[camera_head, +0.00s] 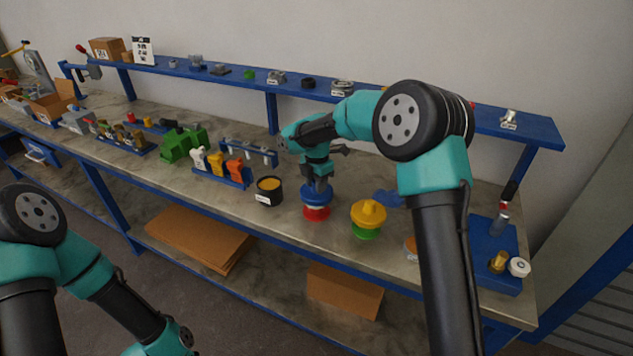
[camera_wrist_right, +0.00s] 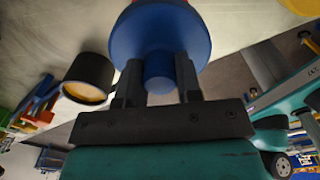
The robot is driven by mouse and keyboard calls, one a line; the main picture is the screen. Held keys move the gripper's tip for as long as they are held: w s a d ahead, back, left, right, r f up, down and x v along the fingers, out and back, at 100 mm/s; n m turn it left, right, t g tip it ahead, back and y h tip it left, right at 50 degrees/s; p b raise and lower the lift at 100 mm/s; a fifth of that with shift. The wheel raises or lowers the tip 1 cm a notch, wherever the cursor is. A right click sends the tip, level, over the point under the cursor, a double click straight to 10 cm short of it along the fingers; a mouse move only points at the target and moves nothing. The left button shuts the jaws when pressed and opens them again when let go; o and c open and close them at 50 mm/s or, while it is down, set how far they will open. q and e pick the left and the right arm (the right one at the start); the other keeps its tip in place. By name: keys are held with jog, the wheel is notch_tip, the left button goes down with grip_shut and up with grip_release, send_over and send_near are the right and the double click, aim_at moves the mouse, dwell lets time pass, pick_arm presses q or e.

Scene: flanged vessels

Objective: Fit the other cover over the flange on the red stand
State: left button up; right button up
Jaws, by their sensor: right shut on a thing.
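My right gripper (camera_head: 319,184) is over the red stand (camera_head: 316,213). It is shut on the knob of the blue cover (camera_head: 316,196), and the wrist view shows the two fingers (camera_wrist_right: 159,85) on either side of the blue knob (camera_wrist_right: 159,70). The blue cover sits at the top of the red stand; whether it is fully seated I cannot tell. The flange under it is hidden. A yellow cover (camera_head: 368,213) with a knob rests on the green stand (camera_head: 366,232) to the right. My left arm is at the lower left; its gripper is out of view.
A black pot with yellow contents (camera_head: 269,190) stands just left of the red stand. A blue rack with small coloured pieces (camera_head: 222,178) and a green block (camera_head: 183,144) are further left. A blue tray (camera_head: 495,258) is at the right end of the bench.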

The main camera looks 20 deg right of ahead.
jog(key=shift+f, duration=0.9)
jog(key=o, duration=1)
notch_tip(320, 180, up, 18)
jog(key=shift+f, duration=0.25)
jog(key=shift+f, duration=0.1)
